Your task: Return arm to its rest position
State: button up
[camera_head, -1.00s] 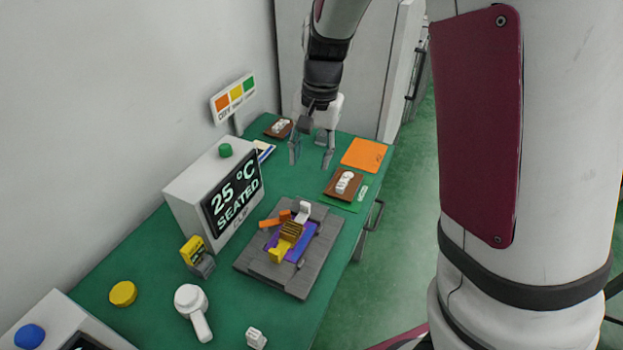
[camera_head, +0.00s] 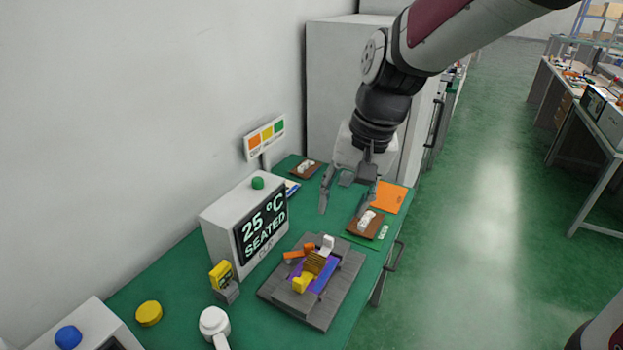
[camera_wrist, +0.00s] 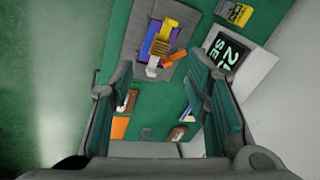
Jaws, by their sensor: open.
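My gripper (camera_head: 348,194) is open and empty in the head view, above the far part of the green table, with its fingers pointing down. My arm (camera_head: 440,45) reaches in from the upper right. In the wrist view my gripper (camera_wrist: 160,105) shows two spread fingers with nothing between them but the table below. The grey lever fixture (camera_head: 312,282) lies on the table nearer the camera, with yellow, purple, orange and white parts. It also shows in the wrist view (camera_wrist: 134,40), clear of the fingers.
A box with a screen reading "25 °C SEATED" (camera_head: 245,225) stands left of the fixture. A colour sign (camera_head: 265,138) stands behind it. Brown blocks with white parts (camera_head: 365,224) and an orange sheet (camera_head: 390,196) lie near my gripper. A grey cabinet (camera_head: 335,85) stands behind. Open floor (camera_head: 480,200) lies right.

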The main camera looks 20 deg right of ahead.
jog(key=shift+s+r, duration=0.1)
jog(key=shift+s, duration=0.1)
jog(key=s+d+r+n+t+h, duration=0.1)
jog(key=s+r+n+t, duration=0.2)
jog(key=s, duration=1.2)
notch_tip(320, 180, up, 3)
jog(key=shift+s+f+n+h, duration=0.2)
jog(key=shift+n+h, duration=0.2)
jog(key=shift+n, duration=0.5)
jog(key=shift+d, duration=0.1)
